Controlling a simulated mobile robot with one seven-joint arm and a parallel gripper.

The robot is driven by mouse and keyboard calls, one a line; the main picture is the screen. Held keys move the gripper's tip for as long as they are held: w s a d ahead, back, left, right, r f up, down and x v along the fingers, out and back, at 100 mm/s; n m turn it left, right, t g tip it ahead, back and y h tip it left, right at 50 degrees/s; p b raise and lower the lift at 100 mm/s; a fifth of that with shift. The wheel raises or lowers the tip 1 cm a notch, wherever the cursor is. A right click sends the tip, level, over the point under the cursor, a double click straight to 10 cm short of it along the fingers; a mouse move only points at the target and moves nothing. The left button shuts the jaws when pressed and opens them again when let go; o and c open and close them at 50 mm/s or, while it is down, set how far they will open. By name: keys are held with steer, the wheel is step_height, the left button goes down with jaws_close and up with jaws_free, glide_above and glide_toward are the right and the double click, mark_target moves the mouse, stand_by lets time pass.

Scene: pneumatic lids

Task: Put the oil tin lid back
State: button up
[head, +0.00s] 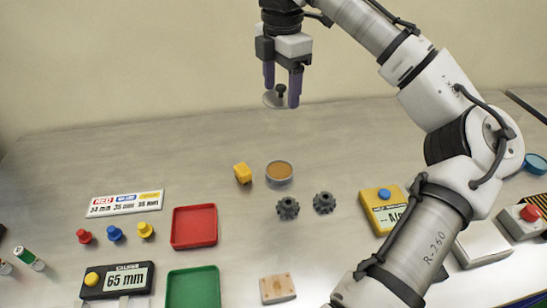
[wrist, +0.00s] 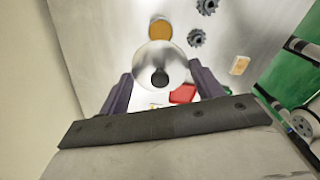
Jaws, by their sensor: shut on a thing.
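My gripper (head: 281,90) is raised high above the back of the table, with its fingers pointing down. It is shut on the knob of a round grey metal lid (head: 271,99), and the lid hangs between the fingertips. In the wrist view the lid (wrist: 159,62) with its dark knob (wrist: 160,78) sits between the two fingers. The open oil tin (head: 279,180), a short grey can with amber contents, stands on the table below and apart from the lid. In the wrist view the tin (wrist: 160,29) is partly hidden behind the lid.
A red tray (head: 194,226), a green tray (head: 193,288) and a wooden block (head: 277,289) lie nearer. A yellow button box (head: 382,208) is at the right.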

steer(key=p, duration=0.2)
glide_toward(280, 171)
step_height(280, 171, down, 6)
steer(key=shift+w+r, duration=0.1)
steer(key=shift+r, duration=0.15)
steer(key=shift+a+f, duration=0.1)
steer(key=shift+f, duration=0.05)
steer(key=shift+f, duration=0.25)
steer(key=o, duration=1)
steer(key=shift+r, duration=0.15)
step_height(280, 171, up, 13)
steer(key=shift+f+b, duration=0.2)
steer(key=shift+b, duration=1)
